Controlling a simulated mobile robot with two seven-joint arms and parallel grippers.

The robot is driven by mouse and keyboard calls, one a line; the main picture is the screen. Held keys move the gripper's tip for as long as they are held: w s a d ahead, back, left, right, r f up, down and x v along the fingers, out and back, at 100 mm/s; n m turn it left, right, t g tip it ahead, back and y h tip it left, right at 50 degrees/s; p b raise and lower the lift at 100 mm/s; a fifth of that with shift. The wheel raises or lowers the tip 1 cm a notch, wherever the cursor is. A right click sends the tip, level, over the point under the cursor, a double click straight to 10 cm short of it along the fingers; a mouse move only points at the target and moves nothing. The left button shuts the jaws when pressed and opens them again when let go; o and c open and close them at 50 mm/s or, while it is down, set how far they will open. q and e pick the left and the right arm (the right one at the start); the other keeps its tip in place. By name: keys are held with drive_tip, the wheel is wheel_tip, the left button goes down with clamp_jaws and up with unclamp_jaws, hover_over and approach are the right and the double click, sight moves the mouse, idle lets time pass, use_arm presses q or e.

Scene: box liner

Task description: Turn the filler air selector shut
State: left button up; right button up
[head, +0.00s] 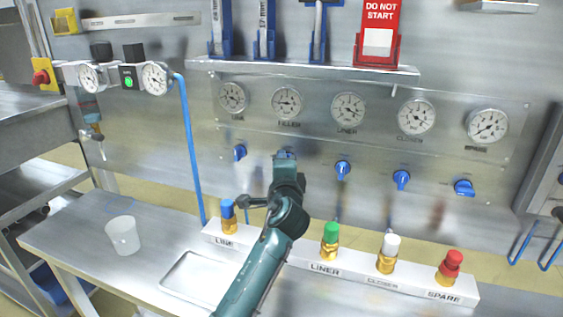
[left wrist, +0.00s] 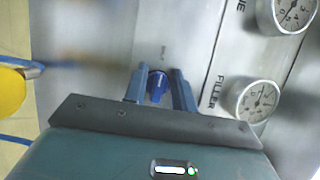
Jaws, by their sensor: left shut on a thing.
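The filler air selector is a blue knob (left wrist: 158,86) on the steel panel, seen in the left wrist view below the word FILLER's gauge column. My left gripper (left wrist: 160,80) is shut on it, with one blue-grey finger on each side. In the head view my left gripper (head: 285,156) reaches up to the panel under the filler gauge (head: 287,102) and hides nearly all of the knob. The filler gauge also shows in the left wrist view (left wrist: 257,101). The knob's exact pointing is hard to read. My right gripper is not in view.
Neighbouring blue selectors are the line (head: 239,152), liner (head: 343,168), closer (head: 401,179) and spare (head: 465,187) ones. Coloured couplings stand on a white strip (head: 358,280) below. A white cup (head: 123,235) stands on the bench at left. A red DO NOT START tag (head: 381,14) hangs above.

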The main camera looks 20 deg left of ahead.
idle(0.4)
use_arm(q)
drive_tip(key=o, duration=0.6)
drive_tip(key=shift+o, duration=0.2)
